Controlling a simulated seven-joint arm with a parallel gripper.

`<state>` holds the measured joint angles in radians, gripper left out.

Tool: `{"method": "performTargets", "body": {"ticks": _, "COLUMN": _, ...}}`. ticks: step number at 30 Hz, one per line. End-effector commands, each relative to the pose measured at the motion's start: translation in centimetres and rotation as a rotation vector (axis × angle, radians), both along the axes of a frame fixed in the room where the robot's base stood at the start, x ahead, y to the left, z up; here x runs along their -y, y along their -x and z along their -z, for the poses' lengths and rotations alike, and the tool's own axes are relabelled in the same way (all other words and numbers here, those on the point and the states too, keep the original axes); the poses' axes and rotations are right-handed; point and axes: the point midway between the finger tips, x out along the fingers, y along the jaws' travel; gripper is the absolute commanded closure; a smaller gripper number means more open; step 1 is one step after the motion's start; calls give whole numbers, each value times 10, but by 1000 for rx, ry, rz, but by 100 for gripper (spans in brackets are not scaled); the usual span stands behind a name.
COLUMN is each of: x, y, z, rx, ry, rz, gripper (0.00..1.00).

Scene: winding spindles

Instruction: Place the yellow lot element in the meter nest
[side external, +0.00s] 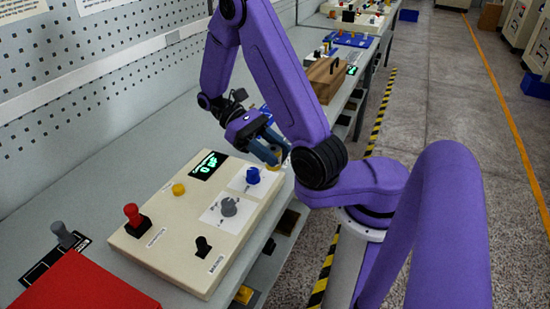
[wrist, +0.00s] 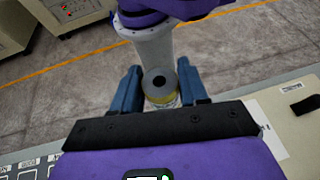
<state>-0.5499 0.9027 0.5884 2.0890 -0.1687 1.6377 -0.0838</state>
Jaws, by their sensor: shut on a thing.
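My gripper (side external: 268,148) is shut on the yellow lot element (wrist: 160,98), a short cylinder with a grey top and a dark centre hole. The wrist view shows it between my two blue fingers (wrist: 158,88). In the side view the yellow element (side external: 276,154) is partly hidden by the fingers, near the far right corner of the cream meter box (side external: 180,228). The meter has a green-lit display (side external: 208,165). I cannot make out the nest with certainty.
The meter box carries a blue knob (side external: 253,175), a grey knob (side external: 229,207), a yellow button (side external: 178,189), a red-topped lever (side external: 132,214) and a black switch (side external: 203,246). A red box (side external: 80,285) stands at near left. A wooden block (side external: 325,78) lies farther along the bench.

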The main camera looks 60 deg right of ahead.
Motion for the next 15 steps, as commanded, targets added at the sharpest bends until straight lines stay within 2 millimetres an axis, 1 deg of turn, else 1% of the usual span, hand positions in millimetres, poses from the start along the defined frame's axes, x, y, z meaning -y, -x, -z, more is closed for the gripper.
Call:
{"method": "performTargets", "body": {"ticks": 1, "x": 8, "y": 3, "z": -2, "rx": 1, "ry": 1, "rz": -96, "gripper": 87}}
{"method": "performTargets", "body": {"ticks": 3, "x": 22, "y": 6, "z": -6, "rx": 2, "ry": 2, "rz": -230, "gripper": 87}}
{"method": "performTargets", "body": {"ticks": 8, "x": 55, "y": 8, "z": -17, "rx": 3, "ry": 2, "rz": -526, "gripper": 87}}
{"method": "performTargets", "body": {"ticks": 11, "x": 76, "y": 4, "z": -27, "rx": 4, "ry": 2, "rz": -704, "gripper": 87}}
{"method": "performTargets", "body": {"ticks": 15, "x": 103, "y": -6, "z": -44, "rx": 5, "ry": 3, "rz": -945, "gripper": 87}}
